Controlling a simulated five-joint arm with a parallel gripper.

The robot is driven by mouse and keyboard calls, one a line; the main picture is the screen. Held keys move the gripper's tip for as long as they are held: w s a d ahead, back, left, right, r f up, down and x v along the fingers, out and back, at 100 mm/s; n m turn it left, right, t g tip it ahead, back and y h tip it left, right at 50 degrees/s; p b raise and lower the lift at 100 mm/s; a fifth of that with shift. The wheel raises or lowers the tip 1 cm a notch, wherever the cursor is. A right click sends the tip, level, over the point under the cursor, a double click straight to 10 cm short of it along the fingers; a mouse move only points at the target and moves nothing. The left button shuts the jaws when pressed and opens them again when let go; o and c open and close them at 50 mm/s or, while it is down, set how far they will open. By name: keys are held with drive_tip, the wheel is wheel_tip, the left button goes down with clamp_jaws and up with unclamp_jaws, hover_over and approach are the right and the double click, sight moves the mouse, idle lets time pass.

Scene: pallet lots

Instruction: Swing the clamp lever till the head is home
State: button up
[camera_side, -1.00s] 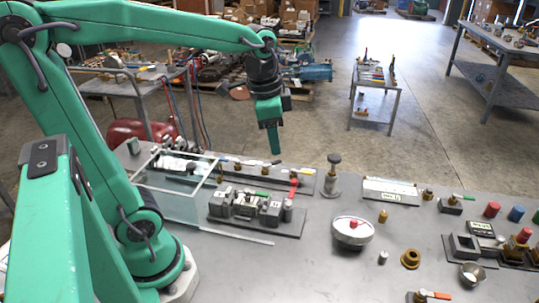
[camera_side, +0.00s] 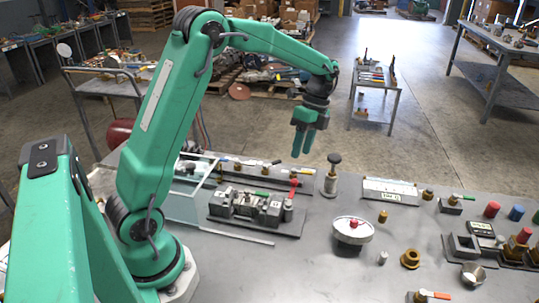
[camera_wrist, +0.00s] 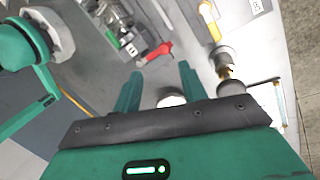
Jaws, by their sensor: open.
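A red lever (camera_side: 293,188) stands at the right end of a dark fixture with metal blocks (camera_side: 245,205) on the bench. The red lever also shows in the wrist view (camera_wrist: 159,51), beyond my fingers. I cannot tell clearly where the clamp's head sits or whether it touches anything. My gripper (camera_side: 302,153) points down in the air above the back of the bench, apart from the lever. Its two green fingers are open and empty, and they show in the wrist view (camera_wrist: 158,84).
A grey post with a dark knob (camera_side: 332,175) stands just right of the lever. A clear-walled box (camera_side: 180,205) is at the left. A round white dish with a red knob (camera_side: 353,230) sits nearer the front.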

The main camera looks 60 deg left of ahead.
sight(292, 192)
drive_tip(key=shift+w+a+f+m+g, duration=0.15)
drive_tip(key=shift+w+f+m, duration=0.05)
drive_tip(key=shift+f, duration=0.2)
drive_tip(key=shift+w+a+f+m+g, duration=0.15)
drive_tip(key=shift+w+f+m, duration=0.05)
drive_tip(key=shift+f, duration=0.15)
drive_tip(key=shift+f, duration=0.1)
drive_tip(key=shift+d+x, duration=0.2)
drive_tip(key=shift+x, duration=3.6)
clamp_jaws()
